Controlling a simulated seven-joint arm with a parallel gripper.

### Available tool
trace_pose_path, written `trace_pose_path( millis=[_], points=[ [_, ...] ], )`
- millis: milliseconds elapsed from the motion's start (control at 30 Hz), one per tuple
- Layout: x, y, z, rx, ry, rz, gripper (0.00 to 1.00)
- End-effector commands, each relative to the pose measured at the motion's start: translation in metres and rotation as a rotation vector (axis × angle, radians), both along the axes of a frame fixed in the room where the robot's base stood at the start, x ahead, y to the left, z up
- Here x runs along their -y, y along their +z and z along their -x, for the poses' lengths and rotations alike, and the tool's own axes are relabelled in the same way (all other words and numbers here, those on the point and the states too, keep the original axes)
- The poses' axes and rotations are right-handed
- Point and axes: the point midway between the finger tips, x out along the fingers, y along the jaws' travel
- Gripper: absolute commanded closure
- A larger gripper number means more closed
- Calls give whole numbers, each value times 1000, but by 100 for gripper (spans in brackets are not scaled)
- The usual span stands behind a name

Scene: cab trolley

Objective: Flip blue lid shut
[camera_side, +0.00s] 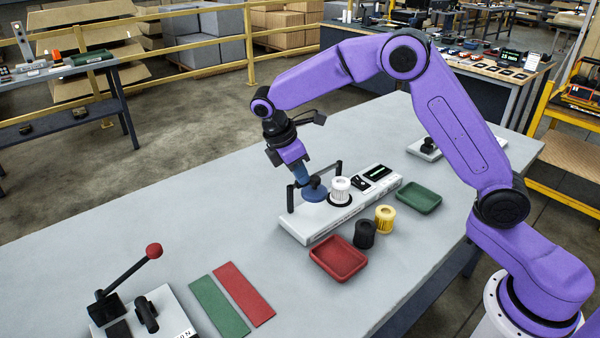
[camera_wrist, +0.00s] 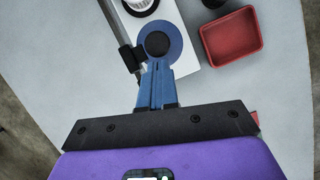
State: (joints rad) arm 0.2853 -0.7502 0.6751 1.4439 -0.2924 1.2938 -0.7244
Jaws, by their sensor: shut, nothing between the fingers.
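The blue lid (camera_side: 317,195) is a round disc with a black middle, on the pale device (camera_side: 312,222) on the table. It sits just left of a white ribbed cylinder (camera_side: 340,187), which is uncovered. In the wrist view the lid (camera_wrist: 174,57) shows nearly face-on as a blue ring around a black disc, beside a dark bar. My gripper (camera_side: 305,184) points down at the lid; its blue fingers are shut and empty. In the wrist view the fingertips (camera_wrist: 157,64) are at the lid's near edge. I cannot tell whether they touch it, nor the lid's exact tilt.
A black bar frame (camera_side: 291,198) rises from the device near my gripper. A red tray (camera_side: 338,259), black cylinder (camera_side: 364,235), yellow cylinder (camera_side: 385,219) and green tray (camera_side: 419,197) stand in front. A red-knobbed lever (camera_side: 153,251) is front left. The table's left middle is clear.

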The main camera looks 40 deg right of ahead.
Motion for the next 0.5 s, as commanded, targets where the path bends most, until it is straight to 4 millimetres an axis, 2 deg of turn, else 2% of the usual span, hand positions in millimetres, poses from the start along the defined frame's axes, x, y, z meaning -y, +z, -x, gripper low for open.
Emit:
trace_pose_path(
  millis=[267, 367, 500],
  points=[
    [2, 0, 0, 0, 0, 0, 100],
    [17, 0, 0, -1, -4, 1, 100],
    [52, 0, 0, -1, -6, 2, 100]
  ],
)
